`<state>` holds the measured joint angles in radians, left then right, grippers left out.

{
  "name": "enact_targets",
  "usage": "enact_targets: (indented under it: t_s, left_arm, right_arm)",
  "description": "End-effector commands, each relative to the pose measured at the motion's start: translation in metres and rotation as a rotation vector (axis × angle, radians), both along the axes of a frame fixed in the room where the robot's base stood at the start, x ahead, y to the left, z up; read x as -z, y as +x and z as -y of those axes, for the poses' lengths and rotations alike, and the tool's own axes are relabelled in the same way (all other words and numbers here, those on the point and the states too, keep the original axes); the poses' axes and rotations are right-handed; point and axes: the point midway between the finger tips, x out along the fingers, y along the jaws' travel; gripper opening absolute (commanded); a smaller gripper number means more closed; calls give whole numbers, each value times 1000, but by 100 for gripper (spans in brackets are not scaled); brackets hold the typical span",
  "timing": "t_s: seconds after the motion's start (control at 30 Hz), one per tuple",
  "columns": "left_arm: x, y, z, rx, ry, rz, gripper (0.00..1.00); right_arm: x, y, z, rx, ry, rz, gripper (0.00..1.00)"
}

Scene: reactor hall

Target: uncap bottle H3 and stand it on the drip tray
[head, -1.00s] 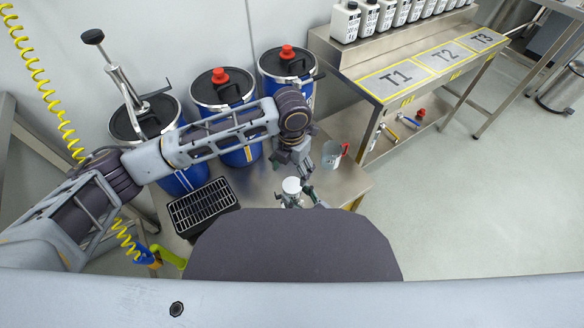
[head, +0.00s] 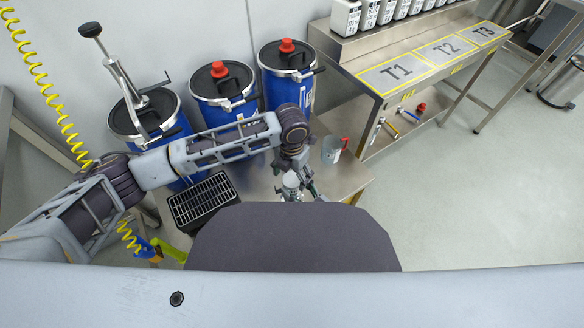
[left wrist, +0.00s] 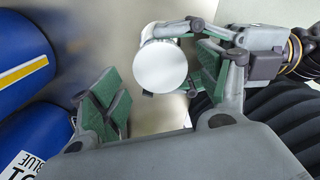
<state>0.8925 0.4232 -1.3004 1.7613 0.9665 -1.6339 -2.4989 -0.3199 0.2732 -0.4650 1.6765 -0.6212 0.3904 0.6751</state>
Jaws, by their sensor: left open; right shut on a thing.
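A bottle with a round white cap (head: 291,181) is held upright above the steel table; its label is hidden. The cap also shows in the left wrist view (left wrist: 162,62), where it hides most of the bottle. My right gripper (head: 303,190) is shut on the bottle. My left gripper (head: 292,170) is open just above the cap. In the left wrist view its fingers (left wrist: 158,80) lie on both sides of the cap, nearer on the right, with a clear gap on the left. The black drip tray (head: 222,208) with a slatted grille stands empty at the table's left.
A clear jug with a red handle (head: 331,152) stands at the table's back right. Blue drums (head: 238,112) line the wall behind. Several white bottles (head: 370,14) stand on the bench shelf behind the areas T1, T2 and T3.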

Motion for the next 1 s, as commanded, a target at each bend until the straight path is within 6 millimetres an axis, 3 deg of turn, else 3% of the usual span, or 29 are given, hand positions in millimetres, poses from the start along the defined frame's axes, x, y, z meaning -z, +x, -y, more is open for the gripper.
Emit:
enact_targets:
  t_s: [0.2,0.57,0.93,1.0]
  left_arm:
    - [15,0,0,0,0,0,76]
    - [18,0,0,1,-1,1,76]
    - [18,0,0,1,-1,1,31]
    - [18,0,0,0,-1,1,29]
  right_arm:
    - [0,0,0,0,-1,-1,0]
    - [0,0,0,0,-1,-1,0]
    - [0,0,0,0,-1,-1,0]
    - [0,0,0,0,-1,-1,0]
